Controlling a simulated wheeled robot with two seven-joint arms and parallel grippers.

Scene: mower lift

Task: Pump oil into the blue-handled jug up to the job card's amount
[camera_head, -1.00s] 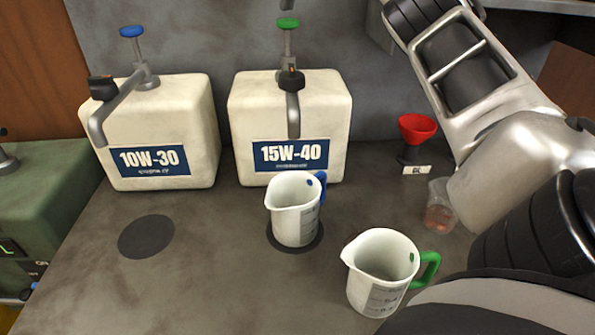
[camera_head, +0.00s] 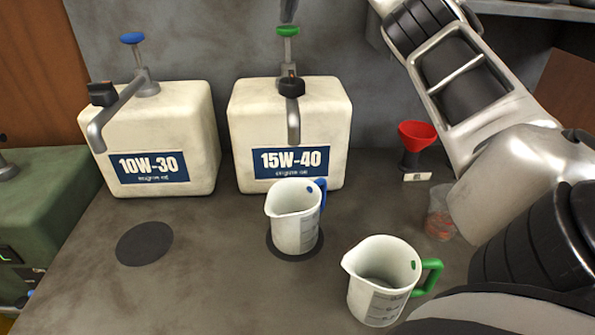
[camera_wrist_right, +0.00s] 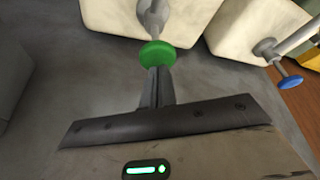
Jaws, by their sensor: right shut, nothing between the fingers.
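The blue-handled jug (camera_head: 292,218) stands upright on a dark round pad under the spout of the 15W-40 oil container (camera_head: 240,125). Its inside is too shaded to tell the level. The container's pump has a green knob (camera_head: 288,31) on top. My right gripper (camera_head: 288,10) is shut and empty, its fingertips pointing down just above the green knob. In the right wrist view the shut fingers (camera_wrist_right: 158,80) reach the knob (camera_wrist_right: 157,54); I cannot tell if they touch. No job card is readable. My left gripper is not in view.
A green-handled jug (camera_head: 372,290) stands at the front right. A 10W-30 container (camera_head: 200,130) with a blue knob stands left, its dark pad (camera_head: 144,243) empty. A red funnel (camera_head: 416,134) and a clear cup (camera_head: 438,222) are near my right arm. The front left bench is clear.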

